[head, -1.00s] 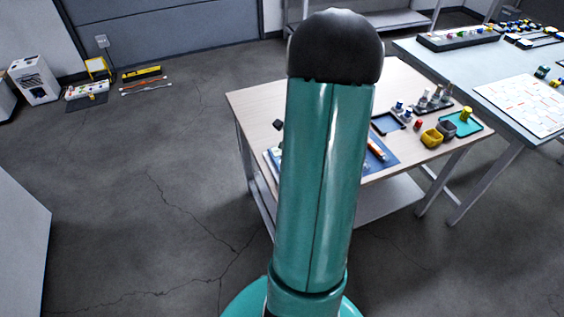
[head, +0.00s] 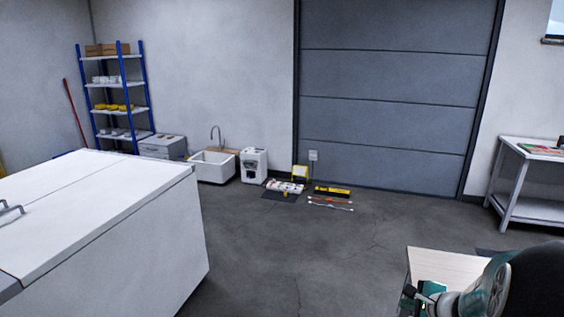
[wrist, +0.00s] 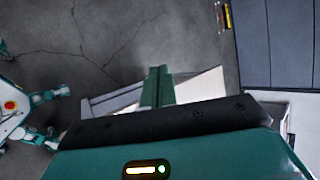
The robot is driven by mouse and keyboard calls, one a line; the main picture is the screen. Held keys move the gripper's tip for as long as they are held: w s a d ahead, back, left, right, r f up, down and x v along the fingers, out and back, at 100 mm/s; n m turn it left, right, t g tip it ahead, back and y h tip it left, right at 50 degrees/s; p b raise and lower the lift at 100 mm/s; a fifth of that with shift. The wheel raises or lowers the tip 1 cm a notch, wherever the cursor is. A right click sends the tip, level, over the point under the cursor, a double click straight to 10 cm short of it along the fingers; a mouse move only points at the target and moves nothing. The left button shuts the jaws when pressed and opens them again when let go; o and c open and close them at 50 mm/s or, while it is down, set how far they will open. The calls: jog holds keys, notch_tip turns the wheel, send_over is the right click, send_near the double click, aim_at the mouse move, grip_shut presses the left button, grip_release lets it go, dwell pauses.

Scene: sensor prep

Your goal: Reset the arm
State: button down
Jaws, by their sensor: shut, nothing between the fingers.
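My gripper (wrist: 158,86) shows in the wrist view as two green fingers side by side, touching, with nothing between them. It is over a pale table (wrist: 205,84) and the dark floor; how high it is I cannot tell. In the head view my teal and black arm is folded into the lower right corner, in front of a light wooden table top (head: 440,266). The arm hides most of that table. The fingers cannot be made out clearly in the head view.
A large white cabinet (head: 110,215) fills the lower left. Along the back wall are a blue shelf rack (head: 120,104), a sink (head: 212,167), a white box (head: 254,165) and a grey shutter door (head: 390,95). A white side table (head: 535,180) stands right. The middle floor is clear.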

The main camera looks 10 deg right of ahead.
jog(key=s+a+r+n+g+y, duration=0.15)
jog(key=a+r+n, duration=0.35)
jog(key=a, duration=0.5)
jog(key=a+r+n+g+y, duration=0.1)
jog(key=a+r+n+y, duration=0.1)
jog(key=a+r+n, duration=0.5)
jog(key=s+a+r+n+g+h, duration=0.1)
jog(key=s+a+r+n+h, duration=0.2)
jog(key=s+a+n, duration=0.7)
jog(key=shift+s+a+n+h, duration=0.35)
jog(key=shift+s+h, duration=0.1)
jog(key=shift+s, duration=0.7)
